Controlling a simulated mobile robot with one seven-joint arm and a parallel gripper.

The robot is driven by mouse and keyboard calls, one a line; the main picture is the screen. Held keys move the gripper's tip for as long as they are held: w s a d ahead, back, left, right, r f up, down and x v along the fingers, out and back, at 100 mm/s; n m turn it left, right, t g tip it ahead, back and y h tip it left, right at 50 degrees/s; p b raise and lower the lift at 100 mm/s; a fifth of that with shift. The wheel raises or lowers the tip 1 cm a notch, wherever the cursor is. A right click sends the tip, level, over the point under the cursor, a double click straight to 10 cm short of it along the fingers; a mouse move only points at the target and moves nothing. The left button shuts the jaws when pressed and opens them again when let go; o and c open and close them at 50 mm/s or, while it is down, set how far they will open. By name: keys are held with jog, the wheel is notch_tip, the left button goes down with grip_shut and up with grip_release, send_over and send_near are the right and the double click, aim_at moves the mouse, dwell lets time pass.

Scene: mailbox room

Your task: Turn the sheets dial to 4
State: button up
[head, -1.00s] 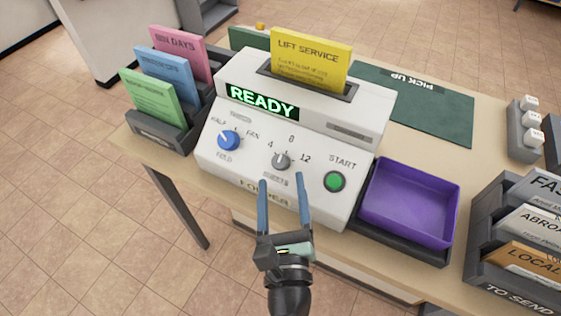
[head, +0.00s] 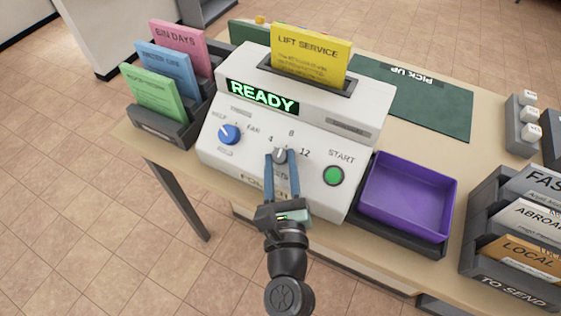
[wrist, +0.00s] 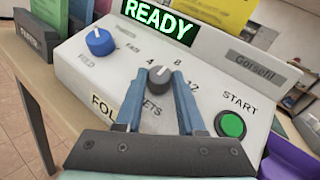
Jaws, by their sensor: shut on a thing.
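The sheets dial (head: 280,154) is a small grey knob on the sloped front of the white folder machine (head: 320,192), with the numbers 4, 8 and 12 around it. My gripper (head: 281,156) is shut on this dial, one blue finger on each side. In the wrist view the dial (wrist: 160,82) stands between the fingertips (wrist: 159,82). The label below the dial is partly hidden by the fingers.
A blue fold dial (head: 229,135) is left of the sheets dial. The green START button (head: 333,176) is to the right, with a purple tray (head: 408,197) beyond. A yellow LIFT SERVICE sheet (head: 310,55) stands in the top slot. The display (head: 262,97) reads READY.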

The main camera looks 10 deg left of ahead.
grip_shut()
jog(key=shift+r+n+y, duration=0.1)
jog(key=shift+n+y, duration=0.3)
jog(key=shift+y, duration=0.1)
jog(key=n+g+y, duration=0.1)
jog(key=n+g+p, duration=0.1)
jog(key=n+y, duration=0.1)
jog(key=shift+w+d+r+g+y+p, duration=0.15)
jog(key=shift+d+r+g+y+p, duration=0.15)
jog(key=shift+g+p, duration=0.1)
jog(key=n+p, duration=0.1)
jog(key=n+g+y, duration=0.1)
jog(key=n+g+p, duration=0.1)
jog(key=shift+w+d+r+y+p, duration=0.15)
jog(key=shift+r+y+p, duration=0.1)
jog(key=shift+y+p, duration=0.15)
jog(key=n+g+p, duration=0.1)
jog(key=n+g, duration=0.1)
jog(key=n+g+y+p, duration=0.1)
jog(key=p, duration=0.1)
jog(key=shift+w+d+r+n+g, duration=0.1)
jog(key=shift+w+n+g, duration=0.1)
jog(key=shift+n+g, duration=0.2)
jog(key=shift+w+n+g+p, duration=0.1)
jog(key=shift+n+g+p, duration=1.2)
jog(key=shift+g, duration=0.1)
jog(key=shift+f, duration=0.25)
